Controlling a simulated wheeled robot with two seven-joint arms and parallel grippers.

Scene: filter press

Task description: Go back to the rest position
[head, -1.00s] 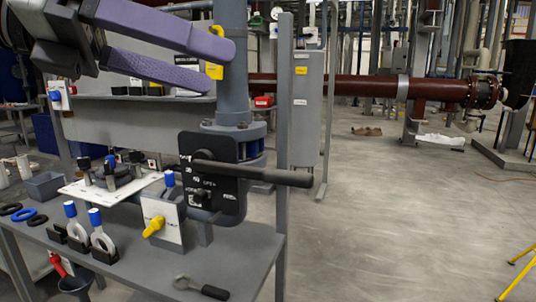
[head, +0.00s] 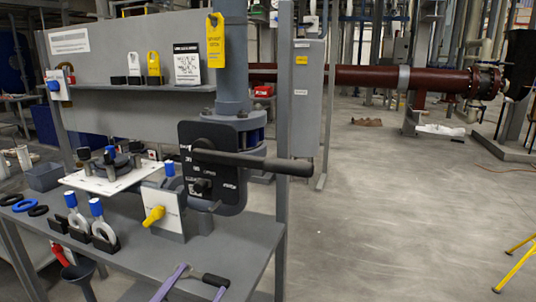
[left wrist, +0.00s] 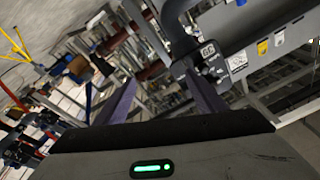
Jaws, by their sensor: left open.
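My left gripper (head: 204,279) shows at the bottom edge of the head view, only its purple fingertips in sight. They are apart, on either side of the black-handled tool (head: 187,271) in the picture. Whether they touch it I cannot tell. In the left wrist view, the two purple fingers (left wrist: 162,98) are spread with nothing held between them. The view past them is tilted. My right gripper is in neither view.
A grey bench (head: 125,259) carries ring-headed parts, a white plate (head: 110,180) and a yellow-handled block (head: 165,213). A black lever (head: 255,161) juts right from the valve. A yellow tag (head: 215,40) hangs by the pipe. Open floor (head: 390,220) lies to the right.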

